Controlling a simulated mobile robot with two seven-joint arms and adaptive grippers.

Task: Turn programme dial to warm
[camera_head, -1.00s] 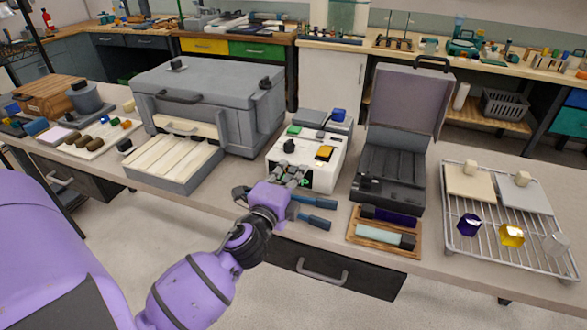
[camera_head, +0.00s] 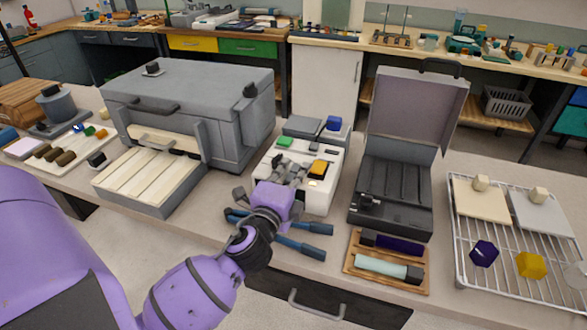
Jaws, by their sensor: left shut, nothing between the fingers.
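A small white control box (camera_head: 321,193) stands on the bench in the middle of the head view. On its top are a green button (camera_head: 285,142) and a yellow-orange button (camera_head: 318,168). The programme dial cannot be made out; my gripper covers the box's front left part. My left gripper (camera_head: 285,172) is shut and empty, with its fingers over or against that part of the box. Whether they touch a dial cannot be told. My right gripper is not in view.
A large grey kiln-like box (camera_head: 215,95) stands left of the control box. An open dark case (camera_head: 395,185) stands to its right, beside a wire rack (camera_head: 500,285). Blue-handled tools (camera_head: 300,247) and a wooden tray (camera_head: 350,262) lie near the front edge.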

